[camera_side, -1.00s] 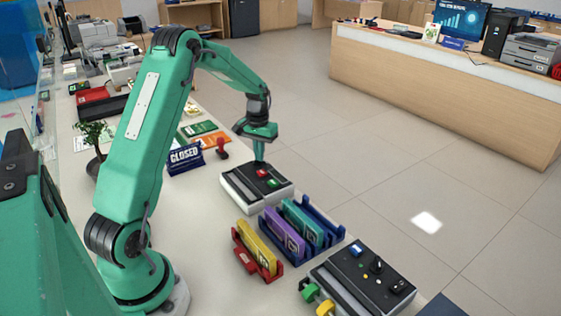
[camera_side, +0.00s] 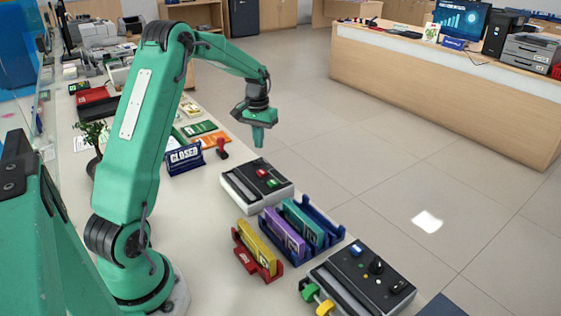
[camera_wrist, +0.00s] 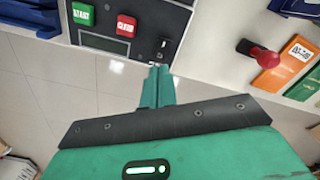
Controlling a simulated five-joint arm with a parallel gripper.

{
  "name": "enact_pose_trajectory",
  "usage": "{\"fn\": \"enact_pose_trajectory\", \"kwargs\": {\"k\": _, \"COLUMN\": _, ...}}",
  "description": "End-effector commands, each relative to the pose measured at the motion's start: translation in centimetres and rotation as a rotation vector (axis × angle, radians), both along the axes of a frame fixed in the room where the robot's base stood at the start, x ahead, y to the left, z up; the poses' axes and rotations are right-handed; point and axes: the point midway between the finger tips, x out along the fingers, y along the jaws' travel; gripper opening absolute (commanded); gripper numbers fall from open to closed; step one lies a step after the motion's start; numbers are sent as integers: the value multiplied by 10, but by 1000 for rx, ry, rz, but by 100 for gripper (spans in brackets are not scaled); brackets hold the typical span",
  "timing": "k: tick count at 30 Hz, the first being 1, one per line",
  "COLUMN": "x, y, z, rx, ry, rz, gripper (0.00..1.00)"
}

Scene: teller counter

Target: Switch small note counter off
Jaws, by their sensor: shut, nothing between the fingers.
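The small note counter (camera_side: 240,190) is a pale box with a black top, lying on the counter in the side view. Its top has a red button (camera_side: 262,173) and a green button (camera_side: 272,183). In the wrist view its black panel shows a green START button (camera_wrist: 82,14), a red button (camera_wrist: 126,26), a dark display and a small switch (camera_wrist: 163,47). My gripper (camera_side: 258,140) is shut and empty, raised above the counter and apart from it. In the wrist view the fingertips (camera_wrist: 158,70) point toward the panel edge near the switch. The switch's position is too small to tell.
Colored note holders (camera_side: 285,240) stand in front of the small counter. A larger device with knobs (camera_side: 360,275) is at the front right. A CLOSED sign (camera_side: 184,158) and a red stamp (camera_side: 222,150) are behind left. The air around my gripper is free.

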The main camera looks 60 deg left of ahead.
Motion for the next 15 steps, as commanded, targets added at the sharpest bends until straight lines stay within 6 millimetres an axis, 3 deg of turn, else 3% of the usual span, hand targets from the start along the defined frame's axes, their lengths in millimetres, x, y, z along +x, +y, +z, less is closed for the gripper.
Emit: {"fn": "enact_pose_trajectory", "kwargs": {"k": 15, "x": 0, "y": 0, "z": 22, "rx": 0, "ry": 0, "rz": 0, "gripper": 0}}
